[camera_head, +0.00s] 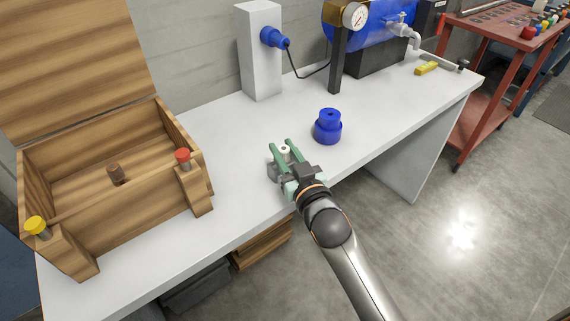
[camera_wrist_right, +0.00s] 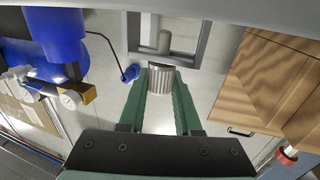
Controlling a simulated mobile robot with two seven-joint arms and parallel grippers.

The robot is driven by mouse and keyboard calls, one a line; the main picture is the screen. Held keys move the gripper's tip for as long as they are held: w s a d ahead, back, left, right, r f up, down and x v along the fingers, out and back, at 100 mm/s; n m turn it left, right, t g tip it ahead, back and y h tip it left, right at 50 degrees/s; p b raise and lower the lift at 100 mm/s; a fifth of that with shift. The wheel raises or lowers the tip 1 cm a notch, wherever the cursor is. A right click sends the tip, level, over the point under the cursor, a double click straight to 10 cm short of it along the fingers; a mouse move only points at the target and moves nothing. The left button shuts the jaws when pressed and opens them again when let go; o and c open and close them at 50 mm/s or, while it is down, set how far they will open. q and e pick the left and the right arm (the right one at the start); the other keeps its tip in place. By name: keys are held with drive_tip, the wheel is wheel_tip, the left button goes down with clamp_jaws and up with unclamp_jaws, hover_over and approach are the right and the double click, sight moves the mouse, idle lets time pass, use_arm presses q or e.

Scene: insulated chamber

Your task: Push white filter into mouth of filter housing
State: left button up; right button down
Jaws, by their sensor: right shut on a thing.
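The white filter (camera_head: 285,149) is between the fingertips of my right gripper (camera_head: 281,150), which is shut on it. In the right wrist view the ribbed filter (camera_wrist_right: 161,80) sits between the green fingers. A blue stepped round piece (camera_head: 328,130), which looks like the filter housing, stands upright on the bench, a little to the right of the gripper and apart from it. It shows large at the upper left of the wrist view (camera_wrist_right: 55,35). I cannot clearly make out its mouth. My left gripper is out of view.
An open wooden box (camera_head: 120,205) with red and yellow knobs fills the left of the bench. A white post (camera_head: 260,65) with a blue fitting and a blue tank (camera_head: 375,38) stand behind. The bench (camera_head: 225,215) in front is clear.

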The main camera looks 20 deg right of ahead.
sight(284, 148)
drive_tip(key=shift+r+p, duration=0.65)
drive_tip(key=shift+p, duration=0.05)
drive_tip(key=shift+r+p, duration=0.8)
drive_tip(key=shift+p, duration=0.15)
drive_tip(key=shift+r+p, duration=1.05)
drive_tip(key=shift+p, duration=0.05)
drive_tip(key=shift+r+p, duration=0.45)
drive_tip(key=shift+p, duration=0.1)
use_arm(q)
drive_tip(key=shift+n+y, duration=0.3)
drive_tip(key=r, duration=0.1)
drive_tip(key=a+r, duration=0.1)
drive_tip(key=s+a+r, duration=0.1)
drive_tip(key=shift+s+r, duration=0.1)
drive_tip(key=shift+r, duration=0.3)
use_arm(e)
drive_tip(key=shift+r, duration=0.15)
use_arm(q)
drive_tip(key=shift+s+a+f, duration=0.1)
